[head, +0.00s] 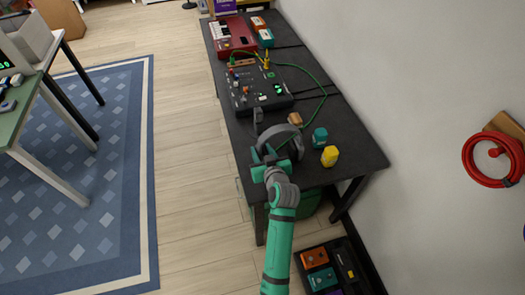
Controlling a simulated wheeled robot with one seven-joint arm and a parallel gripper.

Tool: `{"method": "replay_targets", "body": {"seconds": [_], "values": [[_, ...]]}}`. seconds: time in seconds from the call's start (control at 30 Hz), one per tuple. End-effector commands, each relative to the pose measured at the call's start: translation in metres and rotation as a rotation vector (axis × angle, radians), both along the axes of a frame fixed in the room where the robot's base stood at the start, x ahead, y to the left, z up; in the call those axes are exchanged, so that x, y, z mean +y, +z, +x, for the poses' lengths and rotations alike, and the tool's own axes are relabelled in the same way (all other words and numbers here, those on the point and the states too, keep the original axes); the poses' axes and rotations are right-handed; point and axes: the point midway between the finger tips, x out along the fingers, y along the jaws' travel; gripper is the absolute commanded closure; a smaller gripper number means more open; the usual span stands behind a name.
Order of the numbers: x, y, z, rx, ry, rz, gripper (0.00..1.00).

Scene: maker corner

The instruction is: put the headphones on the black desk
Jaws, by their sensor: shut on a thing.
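The grey headphones (291,131) show as a curved band at the near end of the black desk (345,160). My gripper (268,157) is shut on the headphones at the desk's left edge and hides part of them. The headphones appear over the desk top. I cannot tell whether they touch it or are held just above it.
A teal jar (320,137) and a yellow one (330,156) stand right of the headphones. A black device (260,90) with a green cable and a red keyboard (232,35) sit farther back. A black tray (342,268) lies below. The desk's near right corner is clear.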

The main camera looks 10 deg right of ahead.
Motion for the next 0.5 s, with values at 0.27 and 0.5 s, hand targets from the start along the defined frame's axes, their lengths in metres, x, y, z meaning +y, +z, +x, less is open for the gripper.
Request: {"method": "replay_targets", "body": {"seconds": [0.27,0.5], "values": [[0.0059,-0.0003,0.0014,-0.002,0.009,-0.001,0.93],[0.0001,-0.0023,0.0000,-0.001,0.000,-0.001,0.46]]}}
